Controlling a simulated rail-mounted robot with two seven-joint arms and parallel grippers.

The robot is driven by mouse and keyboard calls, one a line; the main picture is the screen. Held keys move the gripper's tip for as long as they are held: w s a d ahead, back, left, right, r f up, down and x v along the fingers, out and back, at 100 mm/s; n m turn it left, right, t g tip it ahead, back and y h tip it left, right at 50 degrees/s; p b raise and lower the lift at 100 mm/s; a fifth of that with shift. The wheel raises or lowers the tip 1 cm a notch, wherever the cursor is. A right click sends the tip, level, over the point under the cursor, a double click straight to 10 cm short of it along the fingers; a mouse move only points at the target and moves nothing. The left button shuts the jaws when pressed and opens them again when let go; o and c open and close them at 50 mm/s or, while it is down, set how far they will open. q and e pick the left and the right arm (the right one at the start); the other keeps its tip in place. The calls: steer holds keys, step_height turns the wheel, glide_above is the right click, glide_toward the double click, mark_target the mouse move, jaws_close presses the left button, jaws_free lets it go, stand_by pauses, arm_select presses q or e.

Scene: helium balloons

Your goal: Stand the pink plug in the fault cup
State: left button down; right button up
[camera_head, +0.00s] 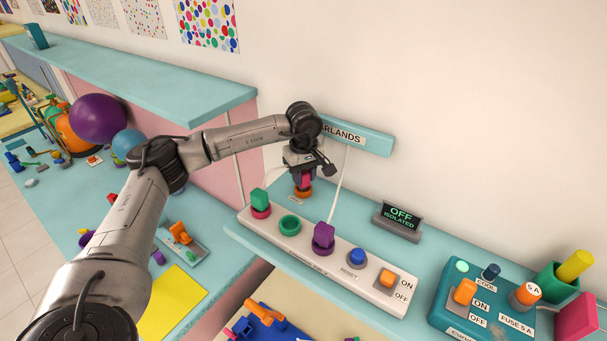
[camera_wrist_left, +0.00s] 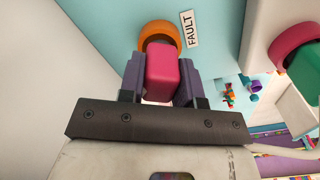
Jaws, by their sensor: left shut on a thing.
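The pink plug (camera_wrist_left: 162,70) is between the purple finger pads of my left gripper (camera_wrist_left: 160,80), which is shut on it. It also shows in the head view (camera_head: 306,182). The fault cup is an orange ring (camera_wrist_left: 158,32) beside a label reading FAULT (camera_wrist_left: 189,28); in the head view the orange cup (camera_head: 303,193) lies directly below the gripper. The plug's far end is at or just over the cup, and I cannot tell whether it is inside. My right gripper is not in view.
A white power strip (camera_head: 340,262) stands close in front of the cup, with a green plug (camera_head: 259,199), an empty green ring (camera_head: 290,224) and a purple plug (camera_head: 323,236). A sign (camera_head: 400,217) reads OFF ISOLATED. The wall is close behind; a white cord (camera_head: 341,185) hangs nearby.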

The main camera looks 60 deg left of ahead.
arm_select(q)
steer(key=shift+f, duration=0.35)
steer(key=c, duration=0.7)
jaws_free()
steer(key=shift+c, duration=0.2)
steer(key=shift+r+p, duration=0.7)
steer(key=shift+r, duration=0.35)
steer(key=shift+r+p, duration=2.3)
steer(key=shift+r, duration=0.7)
